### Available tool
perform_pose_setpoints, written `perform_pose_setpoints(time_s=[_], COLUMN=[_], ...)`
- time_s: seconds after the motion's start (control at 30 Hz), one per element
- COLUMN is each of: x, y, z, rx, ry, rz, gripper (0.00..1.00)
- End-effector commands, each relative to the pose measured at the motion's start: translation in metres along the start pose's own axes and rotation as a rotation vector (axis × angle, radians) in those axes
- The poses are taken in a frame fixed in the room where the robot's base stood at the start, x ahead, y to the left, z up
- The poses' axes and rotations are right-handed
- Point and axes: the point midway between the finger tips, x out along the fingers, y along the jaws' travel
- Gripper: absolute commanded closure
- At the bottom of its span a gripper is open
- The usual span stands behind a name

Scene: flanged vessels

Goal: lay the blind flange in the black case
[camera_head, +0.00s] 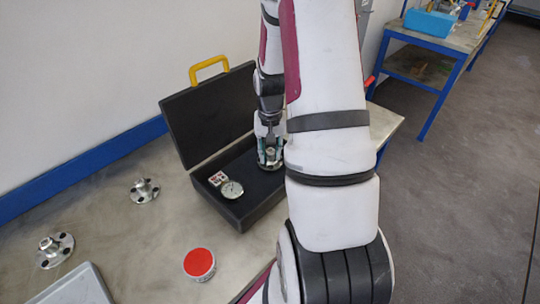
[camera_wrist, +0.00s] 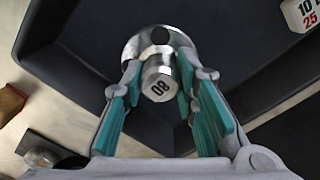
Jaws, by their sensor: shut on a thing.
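The blind flange (camera_wrist: 132,47) is a metal disc with dark bolt holes and a central knob marked "80" in the wrist view. My gripper (camera_wrist: 157,78) has its green-padded fingers shut on the knob, one on each side. In the head view the gripper (camera_head: 268,146) is inside the open black case (camera_head: 246,213), toward its right part, and the flange is low at the case floor. I cannot tell whether it touches the floor. My arm hides the right end of the case.
A round gauge (camera_head: 232,189) and a small printed white block (camera_head: 217,178) lie in the case's left part. Two other flanges (camera_head: 143,190) (camera_head: 54,250), a red-topped round tin (camera_head: 199,263) and a grey tray (camera_head: 78,288) are on the table. The raised lid (camera_head: 208,118) stands behind.

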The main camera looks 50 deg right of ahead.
Motion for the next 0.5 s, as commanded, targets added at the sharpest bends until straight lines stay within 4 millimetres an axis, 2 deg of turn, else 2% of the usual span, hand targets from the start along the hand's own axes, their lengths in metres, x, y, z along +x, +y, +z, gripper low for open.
perform_pose_setpoints(time_s=[0.13, 0.5], x=[0.013, 0.017], y=[0.0, -0.001], z=[0.0, -0.001], rx=[-0.002, -0.002], ry=[0.001, 0.003], rz=[0.0, 0.0], gripper=[1.0, 1.0])
